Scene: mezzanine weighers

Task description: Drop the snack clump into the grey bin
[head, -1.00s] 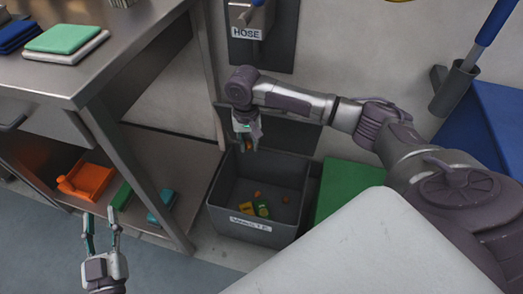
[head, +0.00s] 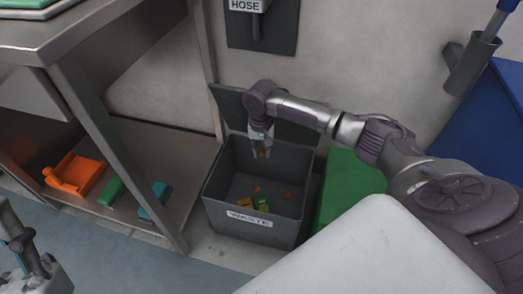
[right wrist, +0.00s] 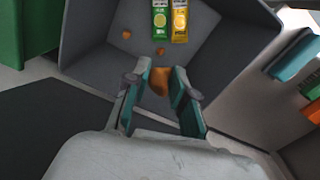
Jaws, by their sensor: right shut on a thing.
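The snack clump (right wrist: 160,81) is a small orange-brown lump between the fingertips of my right gripper (right wrist: 162,88) in the right wrist view. In the head view my right gripper (head: 262,153) points down over the back part of the open grey bin (head: 212,207), shut on the clump, which barely shows there. The bin is labelled WASTE, and its lid is raised at the back. My left gripper (head: 20,245) is partly in the head view at the lower left, cut by the picture edge; its fingertips are hard to make out.
Green and yellow packets (head: 261,203) and small orange bits lie in the bin. A green box (head: 350,185) stands right of it. A steel table (head: 85,30) stands left, with an orange scoop (head: 75,175) on its lower shelf. A blue container (head: 490,125) is at right.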

